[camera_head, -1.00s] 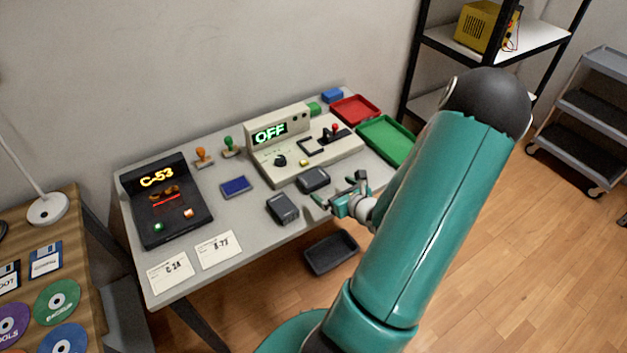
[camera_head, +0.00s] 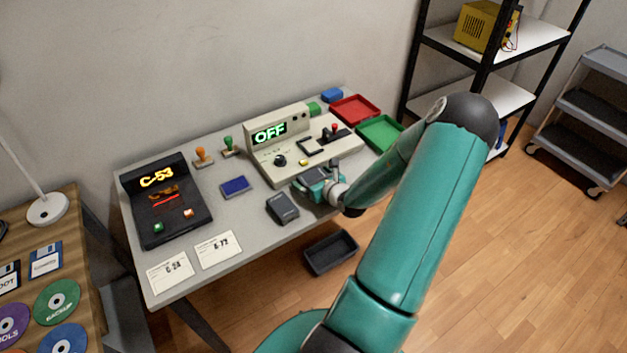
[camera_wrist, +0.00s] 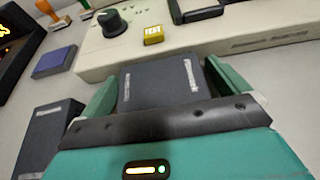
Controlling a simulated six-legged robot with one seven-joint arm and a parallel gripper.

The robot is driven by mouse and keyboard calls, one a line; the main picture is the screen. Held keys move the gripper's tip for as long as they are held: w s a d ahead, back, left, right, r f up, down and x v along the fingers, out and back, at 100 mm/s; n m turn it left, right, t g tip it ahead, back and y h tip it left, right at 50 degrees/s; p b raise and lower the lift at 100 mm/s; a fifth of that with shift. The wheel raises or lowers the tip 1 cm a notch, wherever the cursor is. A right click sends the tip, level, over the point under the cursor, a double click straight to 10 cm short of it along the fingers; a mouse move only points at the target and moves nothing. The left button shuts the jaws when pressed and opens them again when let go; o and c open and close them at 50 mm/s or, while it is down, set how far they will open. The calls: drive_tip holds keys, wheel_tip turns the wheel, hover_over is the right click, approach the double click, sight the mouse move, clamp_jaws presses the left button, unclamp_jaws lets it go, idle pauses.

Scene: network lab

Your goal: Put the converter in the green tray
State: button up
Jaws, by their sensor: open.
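Two dark grey boxes look like converters, and I cannot tell from the labels which one the task means. One dark box (camera_wrist: 158,88) lies between the two green fingers of my gripper (camera_wrist: 165,92) in the wrist view; the fingers are open on either side of it. The other dark box (camera_head: 283,208) sits to its left on the table, also at the left in the wrist view (camera_wrist: 48,135). In the head view my gripper (camera_head: 314,183) is low over the table and largely hides the first box. The empty green tray (camera_head: 382,134) is at the table's right end.
The white tester (camera_head: 290,158) showing OFF stands just behind my gripper, with a knob and a yellow TEST button (camera_wrist: 153,35). A red tray (camera_head: 355,109) is behind the green one. A black C-53 console (camera_head: 172,215) stands left. A black bin (camera_head: 331,251) is below the table edge.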

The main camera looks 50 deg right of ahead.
drive_tip(key=c, duration=1.2)
drive_tip(key=shift+o, duration=0.2)
drive_tip(key=shift+r, duration=0.1)
